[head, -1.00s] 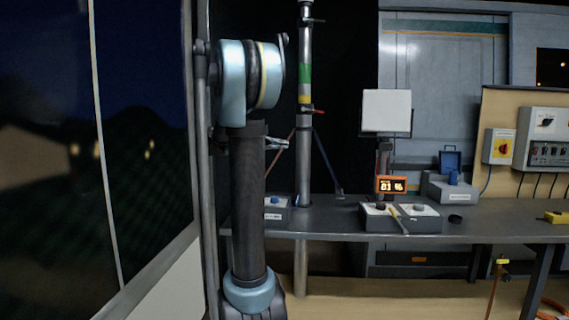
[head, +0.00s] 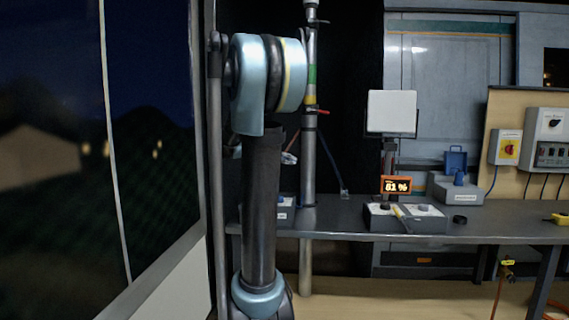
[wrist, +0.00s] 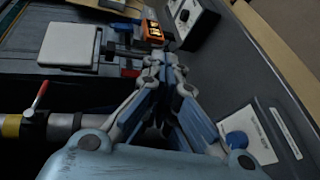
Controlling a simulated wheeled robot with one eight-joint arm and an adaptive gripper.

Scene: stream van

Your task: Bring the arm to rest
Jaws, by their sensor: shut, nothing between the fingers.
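My gripper (wrist: 166,66) is shut and empty in the wrist view, its two blue-grey fingers meeting at the tips. It is above the grey bench (head: 350,218), with no object touching the fingertips that I can see. In the head view my arm stands upright left of the metal pole and hides most of the gripper. A small light metal part, probably a finger, shows past the arm's right edge.
A metal pole (head: 309,170) stands close right of my arm. A control box (head: 425,224), an orange display (head: 396,185) and a white panel (head: 392,112) are on the bench. A dark window (head: 60,150) is at left.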

